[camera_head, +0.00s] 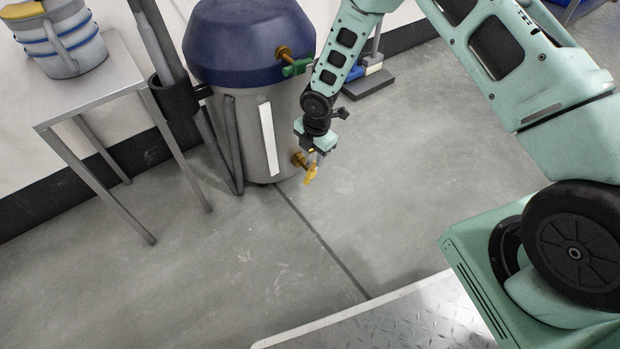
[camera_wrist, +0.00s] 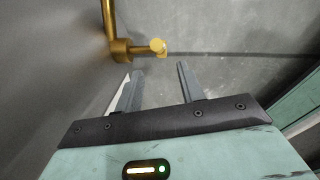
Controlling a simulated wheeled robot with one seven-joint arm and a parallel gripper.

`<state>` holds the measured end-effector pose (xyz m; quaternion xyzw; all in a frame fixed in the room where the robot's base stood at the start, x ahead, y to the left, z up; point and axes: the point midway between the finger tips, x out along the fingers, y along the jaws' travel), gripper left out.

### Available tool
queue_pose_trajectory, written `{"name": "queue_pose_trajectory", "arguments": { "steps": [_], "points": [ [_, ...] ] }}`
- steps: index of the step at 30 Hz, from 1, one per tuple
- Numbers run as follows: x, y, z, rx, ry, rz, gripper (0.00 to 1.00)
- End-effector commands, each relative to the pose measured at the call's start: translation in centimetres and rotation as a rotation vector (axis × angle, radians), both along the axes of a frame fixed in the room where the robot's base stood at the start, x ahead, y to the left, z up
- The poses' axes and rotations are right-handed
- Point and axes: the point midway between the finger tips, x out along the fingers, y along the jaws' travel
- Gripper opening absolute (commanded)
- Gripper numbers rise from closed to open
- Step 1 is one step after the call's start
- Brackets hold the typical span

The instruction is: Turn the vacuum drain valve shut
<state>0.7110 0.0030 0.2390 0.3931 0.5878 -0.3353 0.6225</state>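The vacuum drain valve (camera_head: 298,159) is a brass fitting low on the side of a grey vacuum tank (camera_head: 240,135) with a dark blue lid. Its yellow lever (camera_head: 310,175) points downward, away from the tank wall. In the wrist view the brass body (camera_wrist: 122,50) joins a pipe, and the yellow lever end (camera_wrist: 158,47) shows beyond my fingertips, roughly in line with the gap. My gripper (camera_wrist: 158,68) is open and empty, with the two grey fingers apart. In the head view my gripper (camera_head: 317,152) is just above the lever; contact cannot be told.
A second brass valve with a green handle (camera_head: 296,67) sits higher on the tank, close to my arm. A metal table (camera_head: 95,95) with a jug (camera_head: 62,38) stands left. A small stand (camera_head: 370,82) is behind my arm.

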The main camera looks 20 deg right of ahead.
Motion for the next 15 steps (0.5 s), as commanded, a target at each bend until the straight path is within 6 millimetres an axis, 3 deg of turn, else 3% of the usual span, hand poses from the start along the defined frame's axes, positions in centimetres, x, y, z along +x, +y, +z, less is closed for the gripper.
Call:
{"name": "queue_pose_trajectory", "arguments": {
  "steps": [1,6,15],
  "points": [
    [0.1,0.1,-1.7,0.0,0.0,0.001,0.39],
    [0.3,0.2,-5.3,-0.001,0.002,0.0,0.39],
    [0.8,0.4,-9.6,-0.001,0.0,-0.001,0.39]
  ]
}}
